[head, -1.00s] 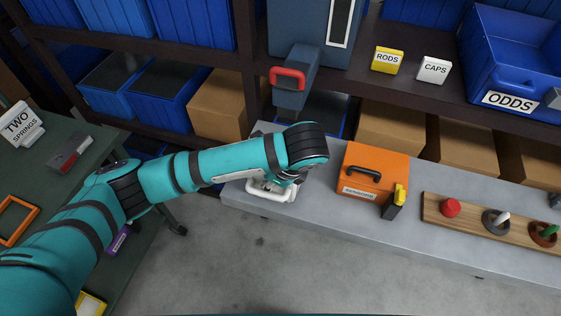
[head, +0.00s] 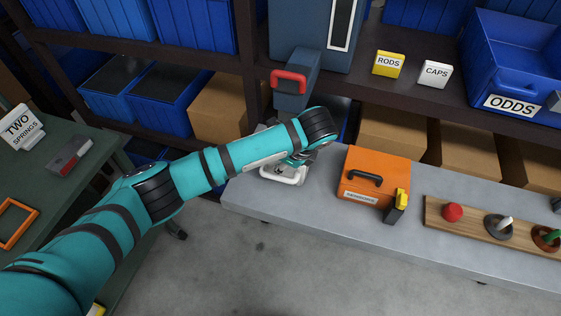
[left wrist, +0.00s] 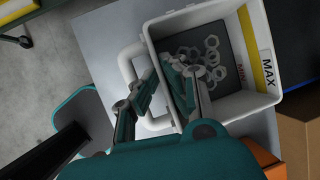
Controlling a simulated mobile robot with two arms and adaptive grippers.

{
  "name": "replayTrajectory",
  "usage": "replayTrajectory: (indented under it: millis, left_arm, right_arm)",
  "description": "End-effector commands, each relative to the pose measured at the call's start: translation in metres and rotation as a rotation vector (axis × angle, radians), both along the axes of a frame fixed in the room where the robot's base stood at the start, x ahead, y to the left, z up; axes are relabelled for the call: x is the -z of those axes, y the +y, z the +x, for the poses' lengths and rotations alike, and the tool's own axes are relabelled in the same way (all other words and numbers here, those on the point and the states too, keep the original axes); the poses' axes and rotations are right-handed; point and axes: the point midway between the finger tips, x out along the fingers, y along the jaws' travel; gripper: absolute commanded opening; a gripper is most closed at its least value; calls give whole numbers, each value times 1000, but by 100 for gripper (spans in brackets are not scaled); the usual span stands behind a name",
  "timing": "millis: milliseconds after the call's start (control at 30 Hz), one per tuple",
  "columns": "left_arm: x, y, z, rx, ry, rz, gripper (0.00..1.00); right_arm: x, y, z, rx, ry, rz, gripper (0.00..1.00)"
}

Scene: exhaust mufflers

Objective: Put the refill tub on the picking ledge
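In the left wrist view my left gripper (left wrist: 161,78) straddles the tub's handle-side wall, one finger outside by the handle and one inside. The fingers look closed on that wall. In the head view the tub (head: 284,176) shows mostly as its white handle under my left gripper (head: 295,163); my arm hides the rest. It is over the left end of the grey picking ledge (head: 330,210). I cannot tell whether it touches. My right gripper is out of view.
An orange toolbox (head: 390,166) with a yellow-and-black item beside it stands right of the tub. A wooden peg board (head: 470,223) lies further right. A blue-grey cabinet with a red handle (head: 289,80) rises behind. A green table (head: 60,190) is at left.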

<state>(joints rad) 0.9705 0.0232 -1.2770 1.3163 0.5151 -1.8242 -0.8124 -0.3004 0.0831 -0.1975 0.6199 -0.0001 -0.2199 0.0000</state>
Motion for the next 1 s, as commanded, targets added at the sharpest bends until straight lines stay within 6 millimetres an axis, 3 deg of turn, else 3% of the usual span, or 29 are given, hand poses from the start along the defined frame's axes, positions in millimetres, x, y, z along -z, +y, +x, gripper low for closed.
replayTrajectory:
  millis: [33, 200, 567, 833, 1000]
  left_arm:
    - [0, 0, 0, 1, 2, 0, 10]
    - [0, 0, 0, 0, 0, -1, 29]
    - [-8, -4, -2, 1, -1, -3, 29]
    - [-57, -21, -17, 4, -2, -5, 29]
    - [-92, -30, -26, 2, -4, 1, 29]
  right_arm:
    - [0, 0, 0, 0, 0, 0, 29]
    - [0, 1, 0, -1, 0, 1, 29]
    - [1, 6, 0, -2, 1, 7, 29]
    - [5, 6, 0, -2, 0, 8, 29]
    - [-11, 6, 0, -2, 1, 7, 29]
